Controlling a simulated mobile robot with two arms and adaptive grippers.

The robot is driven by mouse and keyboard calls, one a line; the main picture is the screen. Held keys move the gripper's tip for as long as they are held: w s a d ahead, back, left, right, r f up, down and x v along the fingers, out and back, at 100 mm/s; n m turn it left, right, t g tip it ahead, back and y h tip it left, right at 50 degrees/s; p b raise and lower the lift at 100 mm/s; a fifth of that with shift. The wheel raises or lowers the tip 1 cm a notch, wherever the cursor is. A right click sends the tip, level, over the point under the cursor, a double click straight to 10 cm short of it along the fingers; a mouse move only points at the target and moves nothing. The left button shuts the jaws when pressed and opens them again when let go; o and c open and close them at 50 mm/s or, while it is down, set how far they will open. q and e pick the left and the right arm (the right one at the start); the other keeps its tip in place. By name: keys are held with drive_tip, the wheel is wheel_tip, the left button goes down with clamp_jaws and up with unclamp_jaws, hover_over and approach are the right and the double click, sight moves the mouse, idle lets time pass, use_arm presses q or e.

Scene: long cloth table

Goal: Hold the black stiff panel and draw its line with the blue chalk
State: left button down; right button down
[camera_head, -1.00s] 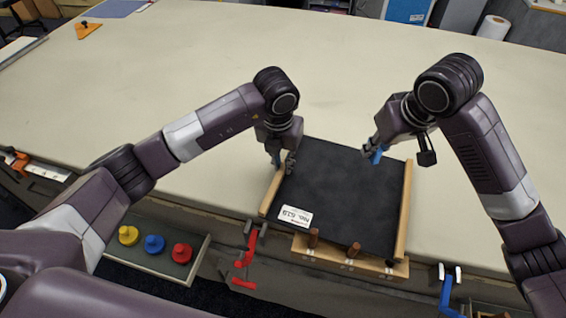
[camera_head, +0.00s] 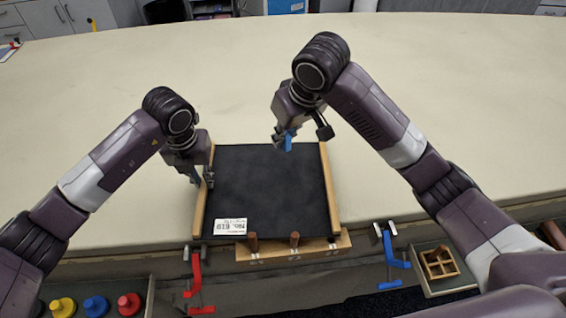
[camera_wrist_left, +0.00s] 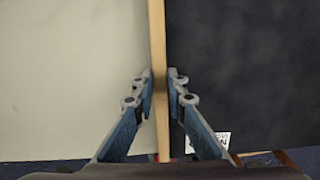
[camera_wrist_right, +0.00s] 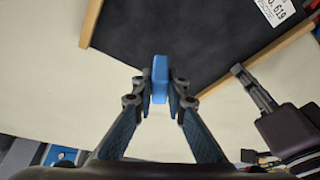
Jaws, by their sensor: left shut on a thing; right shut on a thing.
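The black stiff panel (camera_head: 268,190) lies flat near the table's front edge, with wooden strips along its left and right sides and a white label at its front left corner. No chalk line shows on it. My left gripper (camera_head: 203,178) is shut on the left wooden strip (camera_wrist_left: 157,60) of the panel, one finger on each side. My right gripper (camera_head: 286,138) is shut on the blue chalk (camera_wrist_right: 160,80) and holds it at the panel's far edge, right of the middle. I cannot tell whether the chalk touches the panel.
A wooden block with pegs (camera_head: 290,250) sits at the panel's front edge. A red clamp (camera_head: 197,280) and a blue clamp (camera_head: 391,262) are at the table's front edge. Yellow, blue and red knobbed pieces (camera_head: 96,305) are at the lower left. The table (camera_head: 430,100) behind and right is clear.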

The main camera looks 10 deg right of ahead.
sight(283, 165)
drive_tip(key=shift+w+d+f+m+h, duration=0.15)
drive_tip(key=shift+w+f+m+h, duration=0.25)
drive_tip(key=shift+w+f+m, duration=0.9)
drive_tip(key=shift+w+d+f+m+h, duration=0.2)
drive_tip(key=shift+w+f+m+h, duration=0.2)
drive_tip(key=shift+w+f+m, duration=0.85)
drive_tip(key=shift+w+d+f+m+h, duration=0.15)
drive_tip(key=shift+w+f+m+h, duration=0.4)
drive_tip(key=shift+w+f, duration=1.35)
drive_tip(key=shift+s+f, duration=0.25)
drive_tip(key=shift+f, duration=0.2)
drive_tip(key=shift+s+f, duration=0.2)
drive_tip(key=shift+f, duration=0.25)
drive_tip(key=shift+s+a+r, duration=0.1)
drive_tip(key=shift+s+a, duration=0.05)
drive_tip(key=shift+s, duration=0.85)
drive_tip(key=shift+s, duration=0.2)
drive_tip(key=shift+s+a, duration=0.15)
drive_tip(key=shift+s, duration=0.8)
drive_tip(key=shift+s+a, duration=0.1)
drive_tip(key=shift+s, duration=0.85)
